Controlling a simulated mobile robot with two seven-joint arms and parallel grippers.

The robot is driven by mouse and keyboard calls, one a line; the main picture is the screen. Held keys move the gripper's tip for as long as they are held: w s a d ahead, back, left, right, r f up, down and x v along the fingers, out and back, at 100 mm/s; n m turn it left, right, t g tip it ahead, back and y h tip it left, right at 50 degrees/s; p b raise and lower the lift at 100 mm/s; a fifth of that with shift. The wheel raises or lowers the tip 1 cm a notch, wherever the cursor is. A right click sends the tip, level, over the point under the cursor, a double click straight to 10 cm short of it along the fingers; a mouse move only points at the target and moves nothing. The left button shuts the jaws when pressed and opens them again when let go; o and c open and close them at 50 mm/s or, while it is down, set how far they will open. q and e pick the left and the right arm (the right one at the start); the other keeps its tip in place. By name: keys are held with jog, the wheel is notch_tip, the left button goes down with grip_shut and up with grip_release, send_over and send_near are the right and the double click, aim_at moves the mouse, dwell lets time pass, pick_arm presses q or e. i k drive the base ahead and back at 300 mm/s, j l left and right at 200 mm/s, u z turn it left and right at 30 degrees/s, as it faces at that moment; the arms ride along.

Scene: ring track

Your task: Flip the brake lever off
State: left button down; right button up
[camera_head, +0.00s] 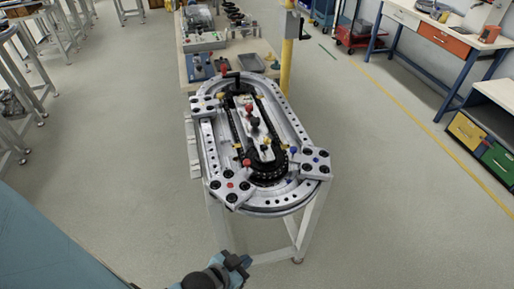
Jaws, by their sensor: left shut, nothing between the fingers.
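The oval ring track (202,132) stands on a white frame, with a black chain loop inside its silver rim. Several small levers and knobs sit on it. One red knob (246,162) is at the near left of the inner loop, one red knob (249,107) is near the middle, beside a black knob (253,122). Another red-tipped lever (224,69) stands at the far end. I cannot tell which is the brake lever. My left gripper (239,265) is shut and empty, low in the view, in front of the track and apart from it. My right gripper is not in view.
A wooden bench (230,49) with parts adjoins the track's far end, beside a yellow post (287,52). A workbench (427,30) and a cabinet (492,125) stand at the right. The floor on both sides of the track is clear.

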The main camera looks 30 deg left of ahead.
aim_at(267, 140)
jog(key=i+l+u, duration=0.15)
jog(key=l, duration=0.25)
jog(key=i+l+u, duration=0.2)
jog(key=l, duration=0.2)
jog(key=l+u, duration=0.15)
jog(key=l, duration=0.25)
